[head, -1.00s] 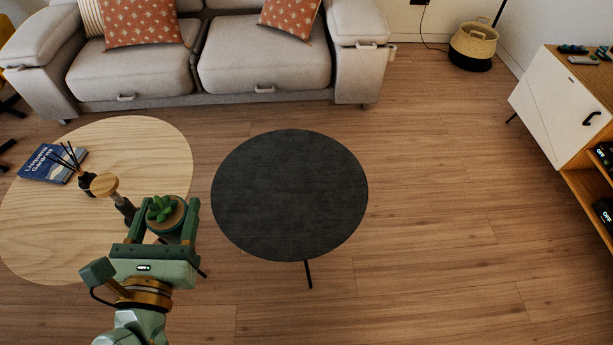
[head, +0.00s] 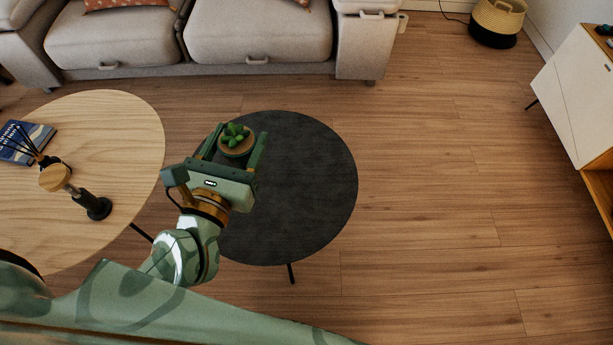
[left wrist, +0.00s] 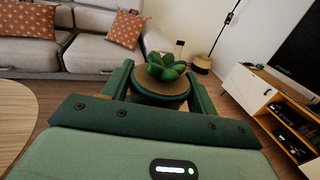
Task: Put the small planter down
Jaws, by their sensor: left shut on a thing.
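The small planter (head: 236,147) is a dark green pot with brown soil and a green succulent. My left gripper (head: 236,144) is shut on it, one finger on each side, and the planter looks upright. In the head view both overlap the left part of the round black table (head: 305,190); I cannot tell how high above it they are. In the left wrist view the planter (left wrist: 160,88) sits between the two fingers, and its lower part is hidden. My right gripper is not in view.
A grey sofa (head: 255,40) is behind. The black table's visible top is bare.

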